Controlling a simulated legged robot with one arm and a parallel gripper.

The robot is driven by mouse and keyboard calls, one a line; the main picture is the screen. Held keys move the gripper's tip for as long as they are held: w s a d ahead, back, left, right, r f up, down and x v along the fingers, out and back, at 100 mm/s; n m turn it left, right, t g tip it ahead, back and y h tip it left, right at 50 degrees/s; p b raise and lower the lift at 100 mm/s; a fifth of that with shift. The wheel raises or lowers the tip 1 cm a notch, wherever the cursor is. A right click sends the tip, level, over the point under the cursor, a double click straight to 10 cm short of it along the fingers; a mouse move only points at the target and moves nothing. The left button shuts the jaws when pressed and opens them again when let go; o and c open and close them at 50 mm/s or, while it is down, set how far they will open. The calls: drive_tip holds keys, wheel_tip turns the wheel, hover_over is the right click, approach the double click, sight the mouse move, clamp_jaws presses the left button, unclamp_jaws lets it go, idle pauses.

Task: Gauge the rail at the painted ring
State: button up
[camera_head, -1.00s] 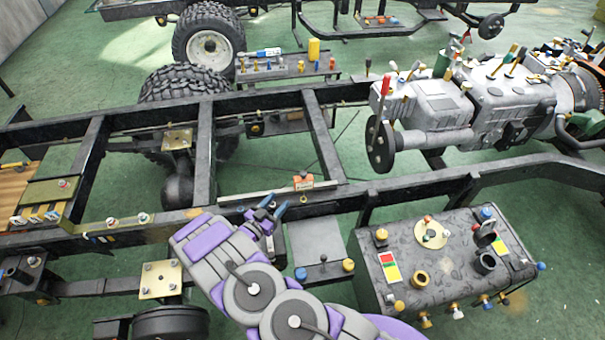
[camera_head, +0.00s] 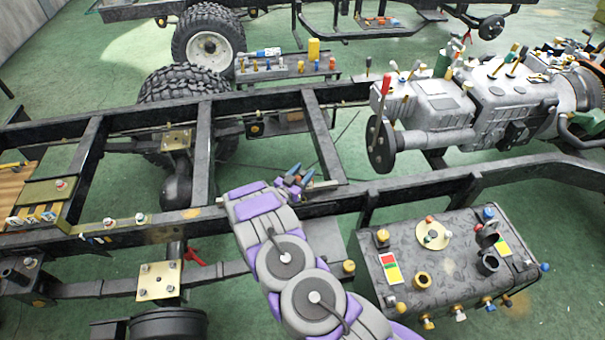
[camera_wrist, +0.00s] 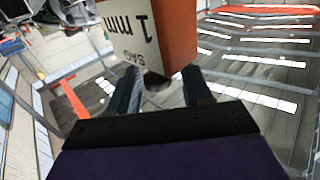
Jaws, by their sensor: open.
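My gripper (camera_head: 300,174) is over the near chassis rail (camera_head: 410,192) in the head view. Its blue fingers are apart, with a small orange patch beside them. In the wrist view, an orange and white block (camera_wrist: 128,30) marked "1 mm" is just beyond and between the open fingertips (camera_wrist: 160,82). A dark rounded end shows under the block. I cannot tell whether either finger touches it. A pale bar (camera_head: 322,186) lies along the rail, partly hidden by my gripper. A yellowish painted mark (camera_head: 192,213) is on the rail to the left; I cannot tell if it is a ring.
A dark tank (camera_head: 450,265) with coloured caps stands at the right front. A grey engine (camera_head: 490,105) is at the right back. A red-handled tool (camera_head: 195,257) is below the rail. A bench (camera_head: 290,68) with small parts is behind the frame.

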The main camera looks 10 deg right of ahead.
clamp_jaws()
idle(0.5)
